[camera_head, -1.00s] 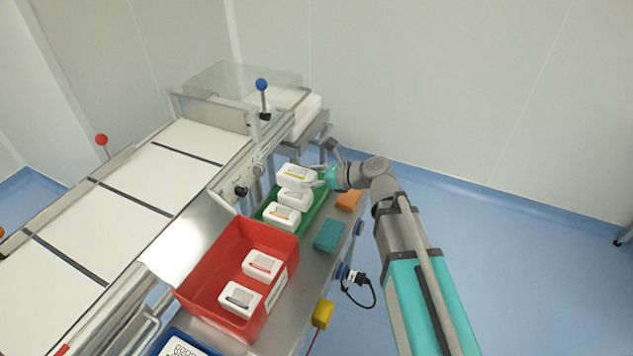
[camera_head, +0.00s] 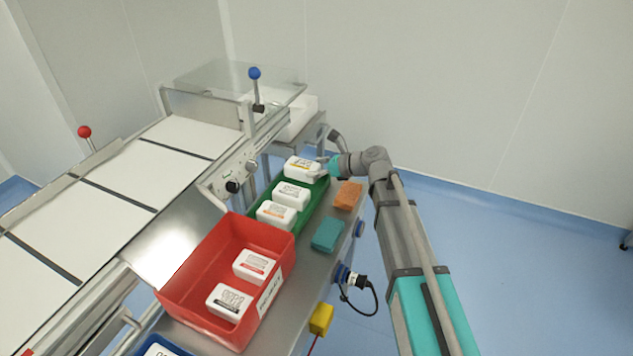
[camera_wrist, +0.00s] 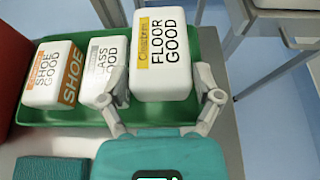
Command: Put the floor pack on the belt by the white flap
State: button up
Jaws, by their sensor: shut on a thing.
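The floor pack (camera_head: 301,168) is a white pack with a yellow label patch, at the far end of the green tray (camera_head: 318,193). In the wrist view the floor pack (camera_wrist: 164,50) reads "FLOOR GOOD". My gripper (camera_head: 326,166) is shut on it; in the wrist view my gripper (camera_wrist: 163,102) has one finger at each side of the pack. I cannot tell whether the pack is clear of the tray floor. The white belt (camera_head: 98,186) with dark cross strips runs along the left. I cannot pick out the white flap with certainty.
A glass pack (camera_wrist: 108,68) and a shoe pack (camera_wrist: 54,72) stand beside it in the tray. A red bin (camera_head: 190,303) holds two white packs. A teal block (camera_head: 327,235) and orange block (camera_head: 347,196) lie right.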

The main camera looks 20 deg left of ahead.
jog(key=shift+w+f, duration=0.2)
dwell(0.3)
jog(key=shift+w+f+b, duration=0.3)
jog(key=shift+f+b, duration=0.15)
jog(key=shift+b, duration=0.1)
jog(key=shift+f+b, duration=1.3)
jog(key=shift+f, duration=0.05)
jog(key=shift+f, duration=0.15)
jog(key=o, duration=1)
jog(key=p+v, duration=0.1)
jog(key=v, duration=0.3)
jog(key=p+v, duration=0.2)
jog(key=v, duration=0.2)
jog(key=p+v, duration=0.2)
jog(key=v, duration=0.2)
jog(key=shift+d+r, duration=0.1)
jog(key=shift+r, duration=0.4)
jog(key=shift+s+d+r, duration=0.1)
jog(key=shift+d+r, duration=0.05)
jog(key=shift+d, duration=0.4)
